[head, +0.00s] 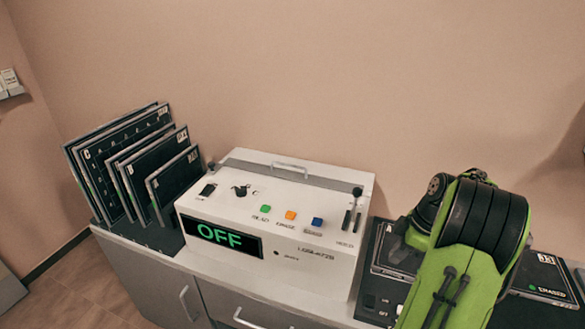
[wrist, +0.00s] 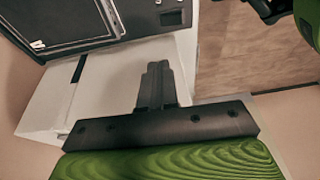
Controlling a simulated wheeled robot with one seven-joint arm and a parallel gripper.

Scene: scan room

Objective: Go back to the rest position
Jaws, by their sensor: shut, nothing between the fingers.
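My gripper (wrist: 156,75) shows in the wrist view with its dark fingers together and nothing between them. It is over a pale surface (wrist: 95,90), and I see no contact with anything. In the head view my green and black arm rises at the right, in front of the counter, and my fingertips cannot be made out there.
A white console (head: 270,215) with an OFF display stands mid-counter. Several dark plates (head: 140,165) stand upright in a rack at the left. Dark flat cassettes (head: 545,275) lie at the right, partly behind my arm. A dark framed panel (wrist: 60,25) fills the wrist view's upper left.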

